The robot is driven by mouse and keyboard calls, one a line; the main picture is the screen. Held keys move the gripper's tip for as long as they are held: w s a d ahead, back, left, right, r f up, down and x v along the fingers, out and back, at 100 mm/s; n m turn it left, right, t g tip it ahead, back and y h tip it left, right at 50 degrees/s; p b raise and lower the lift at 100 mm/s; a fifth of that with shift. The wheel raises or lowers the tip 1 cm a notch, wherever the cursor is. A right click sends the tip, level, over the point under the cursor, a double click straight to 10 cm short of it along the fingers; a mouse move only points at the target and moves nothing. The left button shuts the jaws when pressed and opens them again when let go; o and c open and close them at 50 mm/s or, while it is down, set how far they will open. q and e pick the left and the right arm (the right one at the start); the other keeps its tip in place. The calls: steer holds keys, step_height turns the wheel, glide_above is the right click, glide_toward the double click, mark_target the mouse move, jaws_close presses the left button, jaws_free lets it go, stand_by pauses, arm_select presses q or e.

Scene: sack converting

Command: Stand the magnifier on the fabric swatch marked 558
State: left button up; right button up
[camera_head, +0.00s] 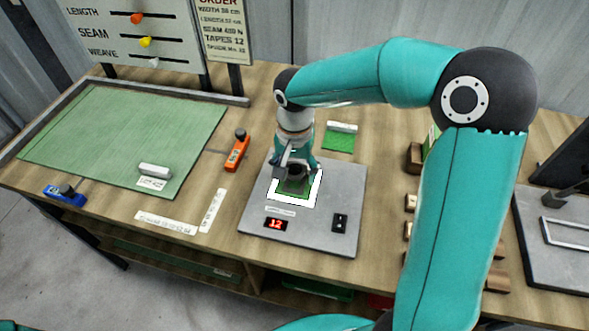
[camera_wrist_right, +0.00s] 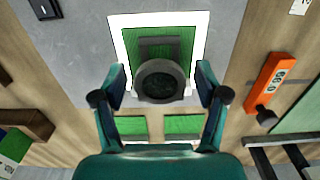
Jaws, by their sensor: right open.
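The dark magnifier (camera_wrist_right: 162,82), with a round lens ring and a flat dark foot, stands over a green fabric swatch (camera_wrist_right: 128,42) inside a white square frame (camera_wrist_right: 200,40). In the head view the magnifier (camera_head: 296,171) is partly hidden under my right gripper (camera_head: 294,174). My right gripper (camera_wrist_right: 162,90) is open, with one finger on each side of the lens ring and small gaps showing. I cannot read the number 558 on any swatch. Another green swatch (camera_head: 338,143) with a white strip lies behind the grey plate. My left gripper is not in view.
The grey plate (camera_head: 343,190) carries a red display (camera_head: 276,224) and a black switch (camera_head: 340,222). An orange tool (camera_head: 237,153) and a green mat (camera_head: 110,130) lie to the left. Wooden blocks (camera_head: 414,157) are at the right, near my arm.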

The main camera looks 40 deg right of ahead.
mark_target(295, 170)
step_height(295, 170, up, 12)
steer(key=shift+p, duration=0.3)
stand_by(0.3)
stand_by(0.5)
